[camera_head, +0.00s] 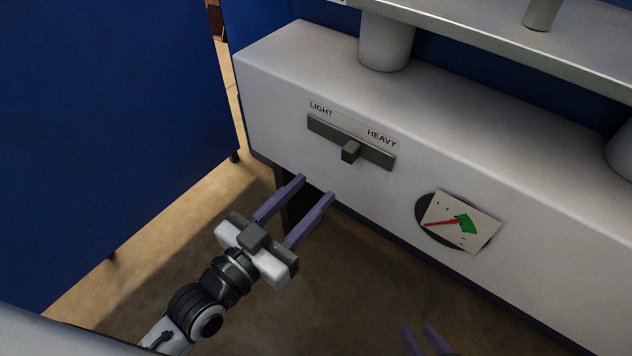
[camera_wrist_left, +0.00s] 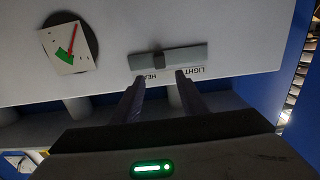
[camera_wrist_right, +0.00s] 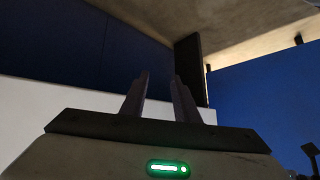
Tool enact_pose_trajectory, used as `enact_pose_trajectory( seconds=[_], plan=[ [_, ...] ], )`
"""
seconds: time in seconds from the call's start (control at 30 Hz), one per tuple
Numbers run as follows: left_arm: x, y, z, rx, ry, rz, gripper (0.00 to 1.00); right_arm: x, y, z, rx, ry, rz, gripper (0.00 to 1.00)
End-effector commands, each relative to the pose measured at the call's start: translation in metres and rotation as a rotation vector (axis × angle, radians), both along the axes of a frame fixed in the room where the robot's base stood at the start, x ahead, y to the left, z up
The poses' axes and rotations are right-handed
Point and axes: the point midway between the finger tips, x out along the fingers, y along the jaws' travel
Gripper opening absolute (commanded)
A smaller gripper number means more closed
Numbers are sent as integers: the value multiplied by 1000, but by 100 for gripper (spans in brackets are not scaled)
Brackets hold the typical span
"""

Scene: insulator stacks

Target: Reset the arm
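My left gripper (camera_head: 318,188) is open and empty, in front of and below the slider on the white machine in the head view. Its two purple fingers also show in the left wrist view (camera_wrist_left: 158,80), apart and pointing toward the slider panel. My right gripper (camera_head: 426,327) shows only its fingertips at the bottom edge of the head view. In the right wrist view (camera_wrist_right: 160,78) its fingers are apart with nothing between them. The slider's dark knob (camera_head: 351,151) sits near the middle of its grey track, between the LIGHT and HEAVY labels. The knob and left gripper look apart.
The white machine (camera_head: 290,75) carries a round dial (camera_head: 460,221) with a red needle and green zone. A blue partition (camera_head: 110,130) stands at the left. A grey shelf (camera_head: 520,45) on cylinders is above. Brown floor (camera_head: 200,215) lies open below the machine.

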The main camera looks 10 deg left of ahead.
Motion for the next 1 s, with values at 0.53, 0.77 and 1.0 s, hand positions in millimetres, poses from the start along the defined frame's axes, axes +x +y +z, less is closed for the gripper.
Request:
enact_pose_trajectory(
  seconds=[0.53,0.77,1.0],
  plan=[
    [-1,1,0,4,13,2,39,3,0,7,0,-8,0,28],
    [-37,19,-40,76,314,58,39,-2,-4,51,-19,11,0,28],
    [-113,49,-100,163,682,144,39,-4,-8,79,-44,31,0,28]
  ],
)
